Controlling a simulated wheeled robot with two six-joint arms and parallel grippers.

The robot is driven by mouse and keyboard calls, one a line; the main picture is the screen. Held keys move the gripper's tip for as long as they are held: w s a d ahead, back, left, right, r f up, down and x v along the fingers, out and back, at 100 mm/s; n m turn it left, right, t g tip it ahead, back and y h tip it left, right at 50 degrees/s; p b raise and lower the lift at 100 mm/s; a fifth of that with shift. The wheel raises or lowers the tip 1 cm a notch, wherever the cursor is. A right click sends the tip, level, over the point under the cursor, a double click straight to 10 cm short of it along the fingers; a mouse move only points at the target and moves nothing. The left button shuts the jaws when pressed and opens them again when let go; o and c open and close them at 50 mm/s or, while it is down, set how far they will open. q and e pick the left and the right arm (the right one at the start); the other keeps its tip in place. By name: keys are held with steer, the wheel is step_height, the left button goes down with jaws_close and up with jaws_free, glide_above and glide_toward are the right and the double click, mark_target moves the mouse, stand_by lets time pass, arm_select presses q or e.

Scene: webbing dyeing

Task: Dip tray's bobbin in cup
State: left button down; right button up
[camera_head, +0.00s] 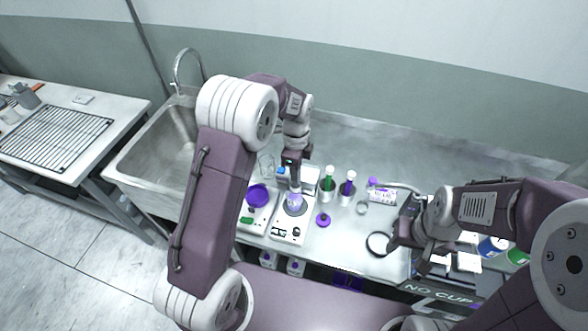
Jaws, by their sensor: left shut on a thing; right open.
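The cup stands on a white device (288,230) with a dark round plate. A purple round dish (257,193) stands on another white device just left of it. My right gripper (424,264) is open and empty near the front right of the table. No tray with a bobbin can be clearly made out.
A green-filled vessel (327,185) and a purple-filled vessel (347,188) stand behind the cup. A small purple item (323,220) lies right of the device. A sink (160,145) is at left, with a wire rack (58,138) beyond.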

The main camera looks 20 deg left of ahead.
mark_target(295, 184)
arm_select(q)
steer(key=f, duration=0.1)
steer(key=f+b, duration=0.1)
steer(key=a+f+b, duration=0.1)
steer(key=f, duration=0.1)
steer(key=shift+w+f, duration=0.1)
steer(key=shift+w, duration=0.15)
steer(key=shift+f+b, duration=0.3)
steer(key=shift+f, duration=0.05)
steer(key=shift+s+d+f+b, duration=0.1)
steer(key=shift+d+f+b, duration=0.1)
steer(key=shift+f+b, duration=0.3)
steer(key=shift+d+f+b, duration=0.2)
steer(key=shift+f+b, duration=0.05)
steer(key=shift+f, duration=0.4)
steer(key=shift+a+f+b, duration=0.25)
steer(key=shift+f+b, duration=0.45)
steer(key=shift+f, duration=0.8)
steer(key=shift+d+f+b, duration=0.15)
steer(key=shift+f+b, duration=0.15)
steer(key=shift+b, duration=0.05)
arm_select(e)
step_height(295, 184, down, 7)
steer(key=shift+w+a, duration=0.2)
steer(key=shift+a, duration=0.1)
